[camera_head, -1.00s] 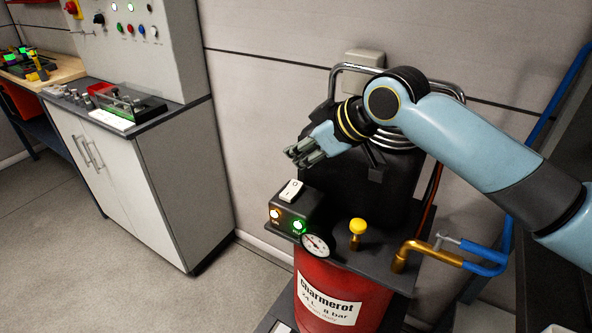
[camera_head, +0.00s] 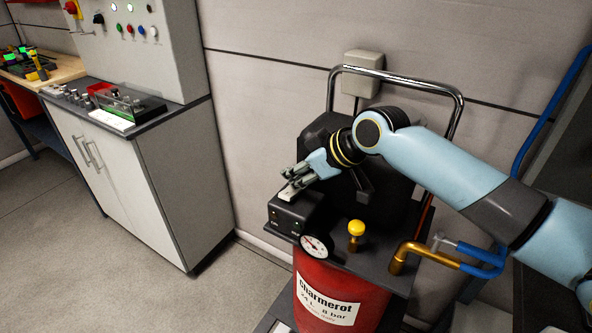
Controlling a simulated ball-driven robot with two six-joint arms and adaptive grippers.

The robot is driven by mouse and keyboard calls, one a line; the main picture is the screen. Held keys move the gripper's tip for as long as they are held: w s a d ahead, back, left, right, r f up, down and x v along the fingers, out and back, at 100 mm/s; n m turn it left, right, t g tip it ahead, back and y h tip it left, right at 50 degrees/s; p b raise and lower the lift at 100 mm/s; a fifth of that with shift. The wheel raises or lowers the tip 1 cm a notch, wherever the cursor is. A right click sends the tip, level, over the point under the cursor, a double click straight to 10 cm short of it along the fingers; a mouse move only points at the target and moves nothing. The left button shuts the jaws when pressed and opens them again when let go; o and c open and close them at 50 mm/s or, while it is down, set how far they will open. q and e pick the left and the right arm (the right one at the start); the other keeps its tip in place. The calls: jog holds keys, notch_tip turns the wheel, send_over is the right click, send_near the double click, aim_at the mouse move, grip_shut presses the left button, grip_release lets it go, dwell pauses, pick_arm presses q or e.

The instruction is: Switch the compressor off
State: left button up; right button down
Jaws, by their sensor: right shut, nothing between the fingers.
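The compressor has a red tank (camera_head: 340,297) and a dark top with a small switch box (camera_head: 287,221) at its front left. A white rocker switch (camera_head: 287,195) sits on top of the box, partly hidden by my fingers. My left gripper is not in view.
A pressure gauge (camera_head: 316,246), a yellow knob (camera_head: 356,229) and a brass pipe (camera_head: 412,250) stand close by on the compressor. A chrome handle (camera_head: 400,79) rises behind. A grey cabinet (camera_head: 165,190) stands to the left, with free floor before it.

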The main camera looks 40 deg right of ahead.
jog(key=shift+f, duration=0.15)
jog(key=shift+s+a, duration=0.1)
jog(key=shift+a, duration=0.1)
jog(key=shift+s+a+r+p, duration=0.15)
jog(key=shift+a+r+p, duration=0.1)
jog(key=shift+p, duration=0.25)
jog(key=shift+s+a, duration=0.1)
jog(key=shift+a, duration=0.25)
